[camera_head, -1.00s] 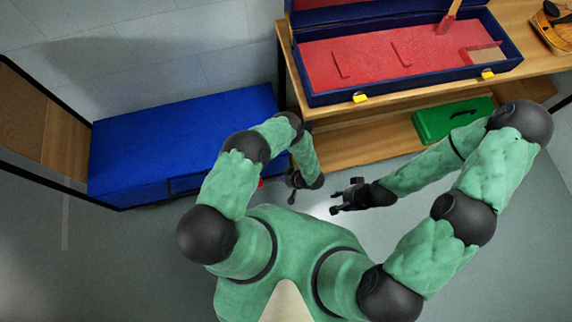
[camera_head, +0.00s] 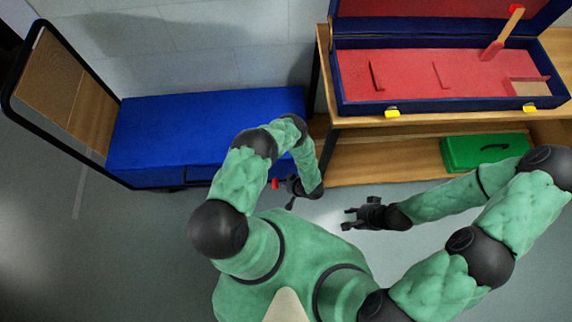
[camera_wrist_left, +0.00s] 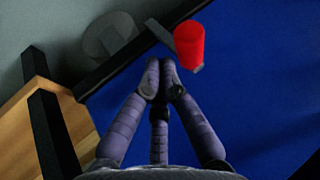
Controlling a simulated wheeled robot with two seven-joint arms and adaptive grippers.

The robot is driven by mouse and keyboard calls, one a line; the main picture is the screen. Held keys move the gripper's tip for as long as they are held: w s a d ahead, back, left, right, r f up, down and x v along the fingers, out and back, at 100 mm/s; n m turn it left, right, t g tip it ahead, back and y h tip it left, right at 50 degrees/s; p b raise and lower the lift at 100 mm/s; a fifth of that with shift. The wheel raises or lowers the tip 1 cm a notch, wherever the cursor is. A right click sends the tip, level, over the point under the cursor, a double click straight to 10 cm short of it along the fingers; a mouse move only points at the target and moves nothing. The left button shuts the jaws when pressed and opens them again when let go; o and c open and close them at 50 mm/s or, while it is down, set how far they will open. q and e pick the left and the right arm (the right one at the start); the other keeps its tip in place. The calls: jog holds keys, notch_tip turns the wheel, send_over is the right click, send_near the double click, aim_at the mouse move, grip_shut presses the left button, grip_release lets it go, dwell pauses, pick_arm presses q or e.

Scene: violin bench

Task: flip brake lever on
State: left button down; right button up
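The brake lever's red knob (camera_head: 274,184) shows just left of my left gripper, at the front edge of the blue-topped cart (camera_head: 205,128). In the left wrist view the red knob (camera_wrist_left: 190,46) stands just beyond and right of my fingertips, with a small grey piece beside it. My left gripper (camera_head: 287,189) has its fingertips together in the wrist view (camera_wrist_left: 161,78), with nothing seen between them. Whether it touches the knob, I cannot tell. My right gripper (camera_head: 349,219) is empty over the floor, its fingers apart.
The cart has a black-framed wooden end panel (camera_head: 66,85) at the left. A wooden bench (camera_head: 380,160) stands at the right, with an open blue, red-lined violin case (camera_head: 420,85) on top and a green box (camera_head: 485,151) on its lower shelf. Grey floor lies in front.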

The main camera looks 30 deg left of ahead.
pick_arm(q)
jog(key=shift+s, duration=0.1)
pick_arm(e)
jog(key=shift+r, duration=0.1)
pick_arm(q)
jog(key=shift+a+r+h+p, duration=0.2)
jog(key=shift+h+p, duration=0.15)
jog(key=shift+h, duration=0.15)
pick_arm(e)
jog(key=shift+w+r, duration=0.25)
jog(key=shift+w, duration=0.05)
